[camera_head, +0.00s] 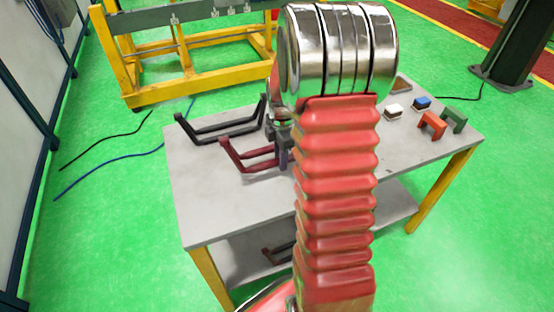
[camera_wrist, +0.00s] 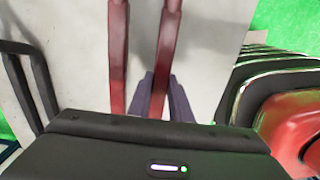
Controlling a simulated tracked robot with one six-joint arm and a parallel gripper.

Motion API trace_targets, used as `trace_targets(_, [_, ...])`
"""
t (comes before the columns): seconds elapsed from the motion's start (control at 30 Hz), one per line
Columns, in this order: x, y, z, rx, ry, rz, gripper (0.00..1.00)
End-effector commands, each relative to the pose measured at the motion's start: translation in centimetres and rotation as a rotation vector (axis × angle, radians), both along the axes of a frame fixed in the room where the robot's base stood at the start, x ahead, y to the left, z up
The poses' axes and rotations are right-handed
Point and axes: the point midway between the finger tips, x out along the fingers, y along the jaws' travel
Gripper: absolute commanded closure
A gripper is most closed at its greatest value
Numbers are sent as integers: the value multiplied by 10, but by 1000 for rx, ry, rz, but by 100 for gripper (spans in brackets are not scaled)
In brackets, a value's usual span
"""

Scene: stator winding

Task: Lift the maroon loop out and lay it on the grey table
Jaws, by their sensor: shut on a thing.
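The maroon loop (camera_head: 250,160) shows in the head view over the left part of the grey table (camera_head: 215,205), beside a black loop (camera_head: 225,130). In the wrist view two maroon bars of the loop (camera_wrist: 118,50) run away from the jaws. My gripper (camera_head: 284,155) is shut on the maroon loop; its purple-grey fingers (camera_wrist: 164,97) show at the near end of the bars. I cannot tell whether the loop touches the table top. Its right end is hidden behind my arm.
White (camera_head: 393,111) and blue (camera_head: 422,103) blocks, and red (camera_head: 432,124) and green (camera_head: 454,119) bracket-shaped pieces, sit at the table's right. A dark loop (camera_head: 275,254) lies on the lower shelf. The front left of the table is bare. My arm hides the table's middle.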

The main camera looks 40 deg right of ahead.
Motion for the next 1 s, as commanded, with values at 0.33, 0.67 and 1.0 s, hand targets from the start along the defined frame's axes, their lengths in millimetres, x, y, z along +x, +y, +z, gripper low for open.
trace_targets(0.33, [0,0,0,0,-1,0,100])
trace_targets(0.67, [0,1,-5,0,0,1,100])
trace_targets(1.0, [0,1,-15,0,0,1,100])
